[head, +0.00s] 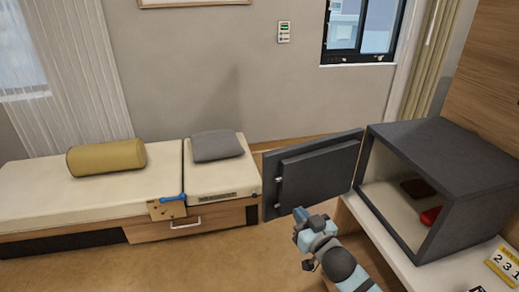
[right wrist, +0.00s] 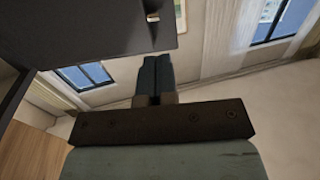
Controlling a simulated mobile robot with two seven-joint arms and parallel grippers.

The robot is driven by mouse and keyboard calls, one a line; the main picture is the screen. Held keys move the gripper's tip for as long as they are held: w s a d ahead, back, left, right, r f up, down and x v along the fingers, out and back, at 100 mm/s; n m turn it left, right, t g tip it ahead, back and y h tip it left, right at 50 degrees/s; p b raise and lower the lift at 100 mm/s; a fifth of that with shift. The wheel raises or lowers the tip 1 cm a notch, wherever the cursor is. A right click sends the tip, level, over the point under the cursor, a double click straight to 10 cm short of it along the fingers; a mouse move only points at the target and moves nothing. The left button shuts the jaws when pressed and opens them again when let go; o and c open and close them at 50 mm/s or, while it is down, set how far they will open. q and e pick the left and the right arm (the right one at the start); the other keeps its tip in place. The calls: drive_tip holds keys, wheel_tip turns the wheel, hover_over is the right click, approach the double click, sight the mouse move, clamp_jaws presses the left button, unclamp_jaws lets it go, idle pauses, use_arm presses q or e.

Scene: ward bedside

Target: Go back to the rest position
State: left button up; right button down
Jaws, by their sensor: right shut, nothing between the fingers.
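My right gripper (head: 300,213) is shut and empty in the head view. A dark panel (right wrist: 95,25), probably the safe door, fills the upper left there, close to the fingers. My left gripper is in neither view.
The safe (head: 450,160) stands open on a white-topped cabinet (head: 365,225) at right, with a red item (head: 430,216) and a dark red item (head: 416,188) inside. A number card (head: 505,262) is beside it. A bed (head: 80,205) with pillows stands at left. Floor between is clear.

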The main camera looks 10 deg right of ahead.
drive_tip(key=s+f+g+h, duration=0.1)
drive_tip(key=s+f+g, duration=0.2)
drive_tip(key=s+f, duration=0.85)
drive_tip(key=s+f+g, duration=0.4)
drive_tip(key=s+f, duration=0.4)
drive_tip(key=s, duration=0.6)
use_arm(q)
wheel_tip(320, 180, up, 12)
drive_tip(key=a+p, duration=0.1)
drive_tip(key=p, duration=1.3)
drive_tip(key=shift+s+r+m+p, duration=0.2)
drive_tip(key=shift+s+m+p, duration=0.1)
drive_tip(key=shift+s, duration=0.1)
use_arm(e)
wheel_tip(320, 180, up, 12)
drive_tip(key=s, duration=0.1)
drive_tip(key=shift+s+r+t, duration=0.2)
drive_tip(key=shift+r+t, duration=0.05)
drive_tip(key=shift+t, duration=0.05)
drive_tip(key=shift+d, duration=0.15)
